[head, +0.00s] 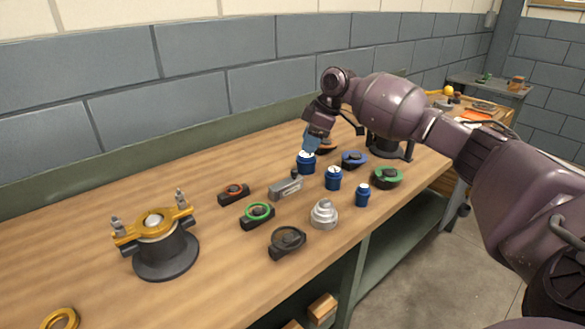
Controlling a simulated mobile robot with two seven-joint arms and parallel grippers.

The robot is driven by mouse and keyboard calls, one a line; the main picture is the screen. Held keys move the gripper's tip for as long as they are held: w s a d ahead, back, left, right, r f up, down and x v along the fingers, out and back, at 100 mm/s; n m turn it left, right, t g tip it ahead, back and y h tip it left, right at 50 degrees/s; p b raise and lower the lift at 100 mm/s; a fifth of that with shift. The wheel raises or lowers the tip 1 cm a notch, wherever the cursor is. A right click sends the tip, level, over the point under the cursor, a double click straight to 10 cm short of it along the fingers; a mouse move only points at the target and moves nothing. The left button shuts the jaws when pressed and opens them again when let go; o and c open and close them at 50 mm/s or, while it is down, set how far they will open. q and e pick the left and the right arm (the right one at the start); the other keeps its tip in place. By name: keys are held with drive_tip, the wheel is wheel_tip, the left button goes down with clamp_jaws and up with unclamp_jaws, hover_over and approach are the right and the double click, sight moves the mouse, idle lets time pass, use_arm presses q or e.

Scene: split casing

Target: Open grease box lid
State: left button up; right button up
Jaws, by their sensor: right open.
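My right arm comes in from the right, and its gripper (314,143) points down just above the rearmost blue container (307,164). The gripper is open, its fingers close to the container's pale top; I cannot tell whether they touch it. Two more blue containers with pale tops stand nearby, one in the middle (333,179) and a smaller one to the right (362,195). A small grey box (285,188) with a dark knob at one end lies left of them. I cannot tell which of these is the grease box. My left gripper is out of view.
Dark castings with orange (234,194), green (257,215) and blue (354,159) rings surround the containers. A silver stepped part (324,214) stands in front. A yellow-topped split casing (154,243) stands left on the wooden bench (90,245). Bare wood lies around it.

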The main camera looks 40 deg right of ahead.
sight(295, 170)
drive_tip(key=b+x, duration=0.1)
drive_tip(key=x, duration=0.7)
drive_tip(key=shift+f, duration=0.3)
drive_tip(key=shift+w+a+f+b, duration=0.2)
drive_tip(key=shift+f+b, duration=0.15)
drive_tip(key=shift+c, duration=0.2)
drive_tip(key=c, duration=0.7)
clamp_jaws()
